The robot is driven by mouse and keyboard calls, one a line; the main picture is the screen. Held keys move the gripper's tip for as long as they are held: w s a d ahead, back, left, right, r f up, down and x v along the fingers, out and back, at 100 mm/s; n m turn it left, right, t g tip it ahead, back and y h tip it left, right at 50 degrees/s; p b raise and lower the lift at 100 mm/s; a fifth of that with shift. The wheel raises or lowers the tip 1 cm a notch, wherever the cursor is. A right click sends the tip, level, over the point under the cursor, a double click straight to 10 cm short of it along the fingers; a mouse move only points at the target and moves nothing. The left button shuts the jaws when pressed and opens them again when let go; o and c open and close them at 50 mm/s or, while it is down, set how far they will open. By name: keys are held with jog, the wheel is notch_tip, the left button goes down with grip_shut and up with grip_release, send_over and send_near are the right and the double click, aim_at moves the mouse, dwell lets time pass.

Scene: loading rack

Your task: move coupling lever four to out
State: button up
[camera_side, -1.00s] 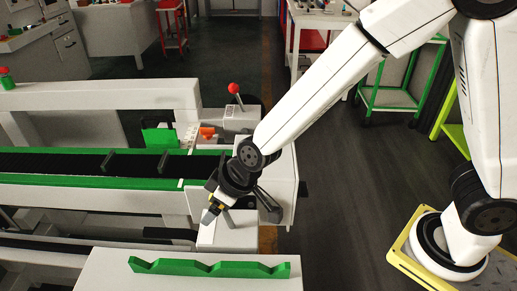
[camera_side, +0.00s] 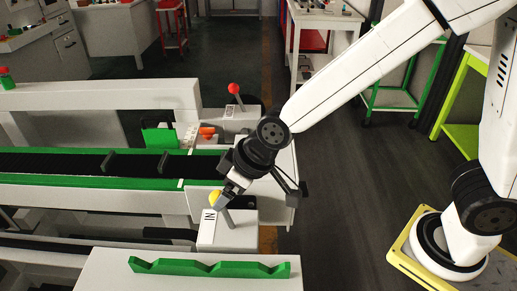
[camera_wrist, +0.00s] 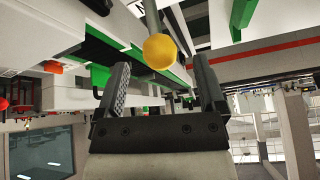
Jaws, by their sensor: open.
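A lever with a yellow ball knob (camera_side: 215,198) stands on a white block at the near end of the rack, beside the marking "IN" (camera_side: 209,216). The knob also shows in the wrist view (camera_wrist: 160,51), on its grey rod, ahead of and between the lines of my two fingers. My gripper (camera_side: 226,190) is open, with its fingers close above and beside the knob in the side view. In the wrist view my gripper (camera_wrist: 157,75) has nothing between its fingers. I cannot tell from the side view whether a finger touches the knob.
A lever with a red knob (camera_side: 233,88) stands on the far block, and an orange piece (camera_side: 208,131) sits between the two ends. A green notched bar (camera_side: 209,267) lies on the white front surface.

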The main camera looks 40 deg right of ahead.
jog(key=shift+v, duration=0.95)
jog(key=c, duration=0.5)
jog(key=shift+w+a+r, duration=0.35)
jog(key=shift+w, duration=0.05)
grip_shut()
jog(key=w+a+r+n+g+h, duration=0.1)
jog(key=w+a+r, duration=0.2)
jog(key=w+r, duration=0.1)
jog(key=shift+w+r+g, duration=0.3)
jog(key=shift+r, duration=0.55)
